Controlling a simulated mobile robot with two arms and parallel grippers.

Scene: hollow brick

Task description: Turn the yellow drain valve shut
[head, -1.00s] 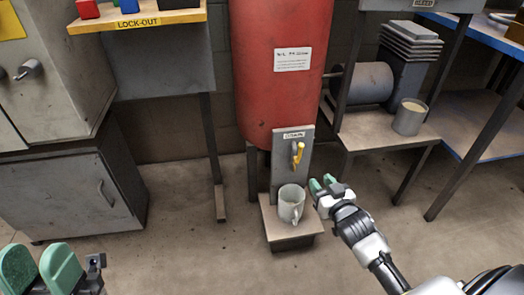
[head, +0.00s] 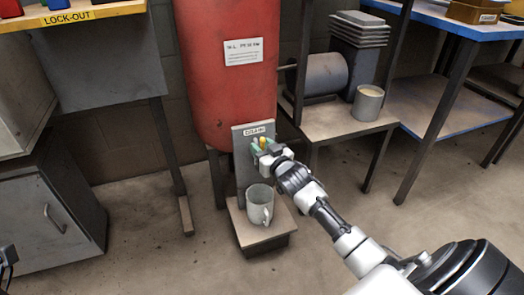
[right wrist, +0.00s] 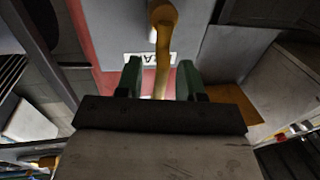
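The yellow drain valve (head: 262,142) sits on a grey labelled plate (head: 243,160) below the red tank (head: 228,75). My right gripper (head: 262,147) is at the valve and partly covers it. In the right wrist view, the yellow lever (right wrist: 162,55) runs between the two green fingertips of my right gripper (right wrist: 159,80). Gaps show on both sides of the lever, so the gripper is open around it. The fingers of my left gripper are out of view.
A grey mug (head: 259,204) stands on a low stand (head: 262,235) under the valve, close below my right gripper. Another cup (head: 367,103) stands on a bench (head: 330,125) to the right. A blue-topped table (head: 440,20) is further right. The floor in front is clear.

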